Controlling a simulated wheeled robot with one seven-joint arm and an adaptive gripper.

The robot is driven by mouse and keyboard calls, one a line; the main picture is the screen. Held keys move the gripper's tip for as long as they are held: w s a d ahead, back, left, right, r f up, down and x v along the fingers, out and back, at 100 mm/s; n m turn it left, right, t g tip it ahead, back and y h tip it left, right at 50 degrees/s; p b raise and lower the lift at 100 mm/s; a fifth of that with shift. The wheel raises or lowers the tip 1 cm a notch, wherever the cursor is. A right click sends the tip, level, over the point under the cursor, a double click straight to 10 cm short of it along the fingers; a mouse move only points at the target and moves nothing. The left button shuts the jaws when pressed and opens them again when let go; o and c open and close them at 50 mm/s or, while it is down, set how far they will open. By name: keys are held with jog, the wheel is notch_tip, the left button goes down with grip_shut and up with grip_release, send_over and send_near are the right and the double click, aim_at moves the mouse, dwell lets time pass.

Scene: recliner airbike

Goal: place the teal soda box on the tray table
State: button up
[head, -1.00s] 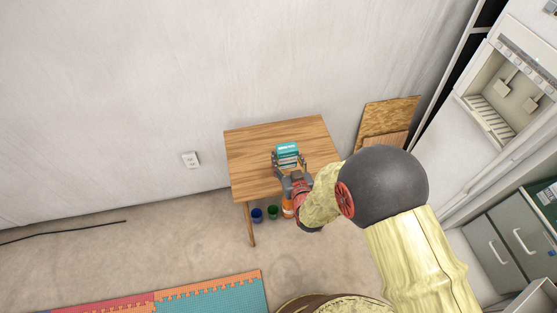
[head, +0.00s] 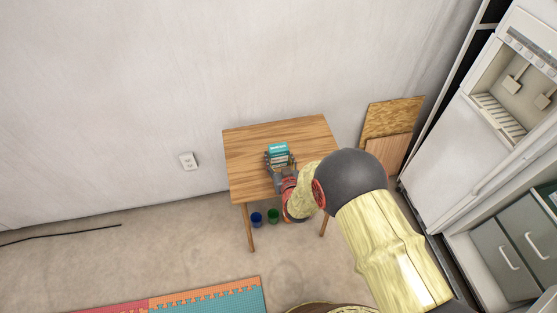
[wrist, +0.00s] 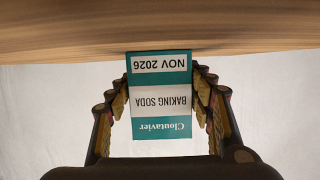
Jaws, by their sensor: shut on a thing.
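The teal soda box (head: 278,148) is teal and white, and the wrist view shows its label (wrist: 160,100) upside down, reading baking soda. My gripper (head: 279,162) is shut on the box, with a finger on each side of it in the wrist view (wrist: 160,105). The tray table (head: 245,150) is a small wooden table against the wall. The box shows over the middle of its top. In the wrist view the wooden top (wrist: 60,35) runs right along the box's edge. I cannot tell for sure whether the box touches it.
A blue cup (head: 257,219) and a green cup (head: 273,216) stand on the floor by the table's front. Wooden boards (head: 389,130) lean at the wall on the right, beside a white fridge (head: 450,150). The tabletop around the box is bare.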

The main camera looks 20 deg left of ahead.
jog(key=shift+r, duration=0.15)
jog(key=o, duration=1.4)
jog(key=shift+f, duration=0.2)
jog(key=shift+r, duration=0.15)
jog(key=shift+s+d+r, duration=0.15)
jog(key=shift+s+d, duration=0.05)
jog(key=shift+s, duration=0.1)
jog(key=p+v, duration=0.4)
jog(key=v, duration=0.7)
jog(key=shift+s+d, duration=0.1)
jog(key=shift+r, duration=0.1)
